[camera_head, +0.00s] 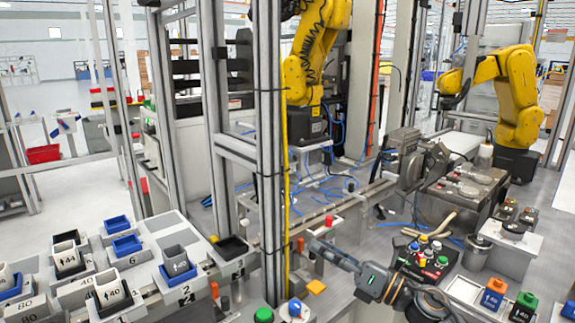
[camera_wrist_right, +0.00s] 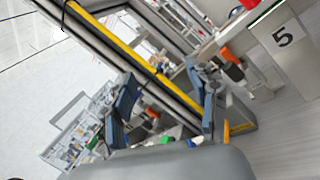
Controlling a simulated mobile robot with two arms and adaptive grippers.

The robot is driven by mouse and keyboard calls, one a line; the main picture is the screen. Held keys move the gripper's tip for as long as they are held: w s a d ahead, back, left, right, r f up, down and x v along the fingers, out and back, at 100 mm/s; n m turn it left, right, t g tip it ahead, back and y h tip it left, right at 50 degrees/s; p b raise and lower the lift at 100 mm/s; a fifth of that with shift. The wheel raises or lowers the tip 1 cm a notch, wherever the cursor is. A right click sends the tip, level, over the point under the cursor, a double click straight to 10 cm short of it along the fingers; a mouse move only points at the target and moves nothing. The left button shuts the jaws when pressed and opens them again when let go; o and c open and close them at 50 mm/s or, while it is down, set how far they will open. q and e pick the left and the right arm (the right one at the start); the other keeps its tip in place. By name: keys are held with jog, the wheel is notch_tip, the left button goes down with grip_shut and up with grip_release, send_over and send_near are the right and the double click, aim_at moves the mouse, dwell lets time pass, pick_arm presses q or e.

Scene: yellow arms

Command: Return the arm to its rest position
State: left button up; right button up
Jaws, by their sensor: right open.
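My right arm (camera_head: 432,303) comes in from the bottom of the head view and reaches up and left. Its gripper (camera_head: 318,246) is in free space just right of the post with the yellow strip. In the right wrist view the two dark blue-grey fingers (camera_wrist_right: 165,100) stand well apart with nothing between them, so the gripper is open and empty. My left arm and gripper do not show in either view.
A metal post (camera_head: 268,150) with a yellow strip stands left of my gripper. Numbered trays with blue (camera_head: 117,224) and grey bins lie at lower left. Yellow robot arms (camera_head: 512,85) stand behind.

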jog(key=s+d+f+m+t+h, duration=0.1)
jog(key=s+d+f+m+h, duration=0.35)
jog(key=m, duration=0.55)
jog(key=s+d+f+m+t+h, duration=0.1)
jog(key=d+f+m+h, duration=0.2)
jog(key=f+m+h, duration=0.5)
jog(key=s+d+f+m+t+h, duration=0.2)
jog(key=s+d+f+m+h, duration=0.15)
jog(key=m, duration=0.75)
jog(key=s+d+f+m+g, duration=0.1)
jog(key=s+f+m+g, duration=0.5)
jog(key=s, duration=0.7)
jog(key=s+d+f+m+g, duration=0.1)
jog(key=s+f+m+g, duration=0.2)
jog(key=s+f+g, duration=0.75)
jog(key=s+f+t+p, duration=0.1)
jog(key=s+f+t, duration=0.25)
jog(key=f, duration=1.75)
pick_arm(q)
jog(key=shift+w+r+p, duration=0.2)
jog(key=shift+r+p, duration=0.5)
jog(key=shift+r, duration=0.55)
pick_arm(e)
jog(key=s+d+f+g, duration=0.1)
jog(key=s+d+f, duration=0.1)
jog(key=s+f, duration=1.4)
jog(key=shift+s+d+g+h, duration=0.35)
jog(key=shift+s+g+h, duration=0.05)
jog(key=shift+s, duration=0.55)
